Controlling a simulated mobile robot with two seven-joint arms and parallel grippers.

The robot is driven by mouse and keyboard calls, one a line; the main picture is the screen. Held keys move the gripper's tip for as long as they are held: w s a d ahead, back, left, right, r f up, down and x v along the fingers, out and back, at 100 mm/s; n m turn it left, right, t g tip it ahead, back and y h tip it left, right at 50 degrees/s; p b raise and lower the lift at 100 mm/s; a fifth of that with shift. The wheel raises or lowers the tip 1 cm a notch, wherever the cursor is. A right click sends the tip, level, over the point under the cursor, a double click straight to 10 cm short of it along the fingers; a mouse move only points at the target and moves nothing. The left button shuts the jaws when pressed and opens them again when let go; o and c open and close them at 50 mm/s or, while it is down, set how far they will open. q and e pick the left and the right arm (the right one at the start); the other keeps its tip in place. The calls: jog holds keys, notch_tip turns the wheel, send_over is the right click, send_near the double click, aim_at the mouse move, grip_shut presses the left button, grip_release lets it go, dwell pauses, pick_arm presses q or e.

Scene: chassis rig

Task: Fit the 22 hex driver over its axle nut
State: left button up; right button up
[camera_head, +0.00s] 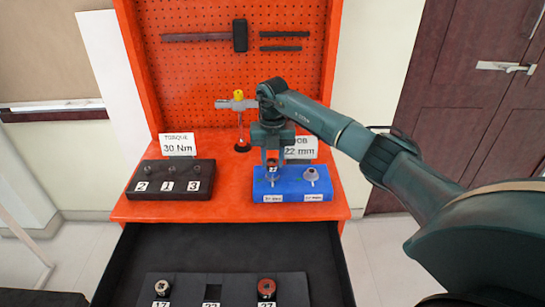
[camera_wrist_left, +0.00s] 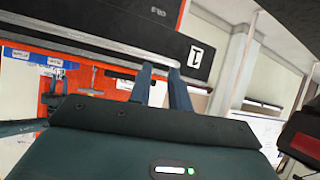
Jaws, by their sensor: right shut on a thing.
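A second, pale nut-like fitting (camera_head: 311,174) shows on the right of the blue block. My left gripper (camera_wrist_left: 160,72) shows only in the left wrist view, with its fingers apart and nothing seen between them.
In the open drawer, a black tray (camera_head: 190,285) holds a driver marked 17 (camera_head: 162,287), an empty 22 slot and a driver marked 27 (camera_head: 267,287). A numbered black block (camera_head: 170,190) stands left. A yellow-topped tool (camera_head: 239,105) stands behind. The red bench (camera_head: 232,205) is clear between blocks.

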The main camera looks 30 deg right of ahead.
jog(key=shift+f, duration=0.2)
jog(key=o, duration=1.1)
jog(key=shift+c, duration=0.2)
